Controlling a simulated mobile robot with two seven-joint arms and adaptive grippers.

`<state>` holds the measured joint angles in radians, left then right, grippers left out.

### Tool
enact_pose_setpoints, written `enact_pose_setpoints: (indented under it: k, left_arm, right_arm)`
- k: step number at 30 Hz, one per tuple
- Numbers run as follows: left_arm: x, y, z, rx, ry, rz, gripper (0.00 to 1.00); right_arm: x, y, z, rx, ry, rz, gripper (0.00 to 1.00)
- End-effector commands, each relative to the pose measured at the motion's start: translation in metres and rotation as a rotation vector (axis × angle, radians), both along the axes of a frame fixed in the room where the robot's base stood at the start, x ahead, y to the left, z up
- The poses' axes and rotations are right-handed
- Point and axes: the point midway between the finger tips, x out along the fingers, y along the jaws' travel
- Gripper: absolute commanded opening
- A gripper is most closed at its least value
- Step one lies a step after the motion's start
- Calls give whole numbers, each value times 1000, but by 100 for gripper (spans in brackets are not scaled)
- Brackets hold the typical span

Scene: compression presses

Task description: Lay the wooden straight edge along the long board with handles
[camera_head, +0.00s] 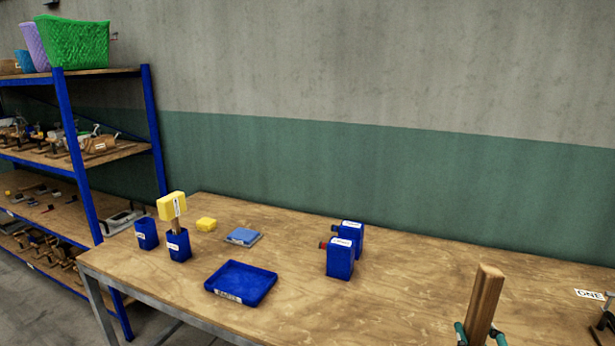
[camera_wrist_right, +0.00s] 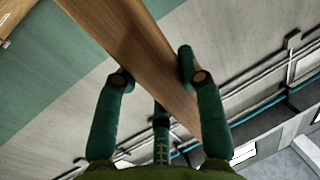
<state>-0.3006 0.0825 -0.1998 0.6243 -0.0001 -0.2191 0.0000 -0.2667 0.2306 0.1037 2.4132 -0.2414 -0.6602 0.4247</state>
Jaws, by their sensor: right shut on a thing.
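My right gripper (camera_head: 481,333) is at the bottom right of the head view, shut on the wooden straight edge (camera_head: 485,300). The straight edge is a plain brown wooden bar standing nearly upright, with its top end showing above the table. In the right wrist view the fingers of the right gripper (camera_wrist_right: 157,79) are on either side of the straight edge (camera_wrist_right: 135,40), which runs diagonally past them. I cannot make out the long board with handles in either view. My left gripper is not in view.
A label "ONE" (camera_head: 589,294) lies at right. A blue-framed shelf (camera_head: 75,150) stands left.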

Motion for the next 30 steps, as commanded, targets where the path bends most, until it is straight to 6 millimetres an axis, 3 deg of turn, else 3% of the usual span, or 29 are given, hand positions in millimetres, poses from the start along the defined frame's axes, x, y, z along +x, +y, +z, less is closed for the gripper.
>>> enact_pose_setpoints:
  k: [1, 6, 12, 18, 30]
  left_arm:
    - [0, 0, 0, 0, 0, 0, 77]
    - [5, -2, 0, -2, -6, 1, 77]
    - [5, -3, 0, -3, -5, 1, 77]
    - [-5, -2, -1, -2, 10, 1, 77]
    - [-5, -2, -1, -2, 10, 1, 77]
  right_arm:
    - [-8, 15, -14, 4, 12, 25, 0]
    - [-37, 66, -45, 7, 12, 114, 0]
    - [-68, 111, -60, 18, -7, 179, 0]
    - [-78, 124, -60, 21, -19, 196, 0]
    - [-78, 123, -61, 20, -20, 196, 0]
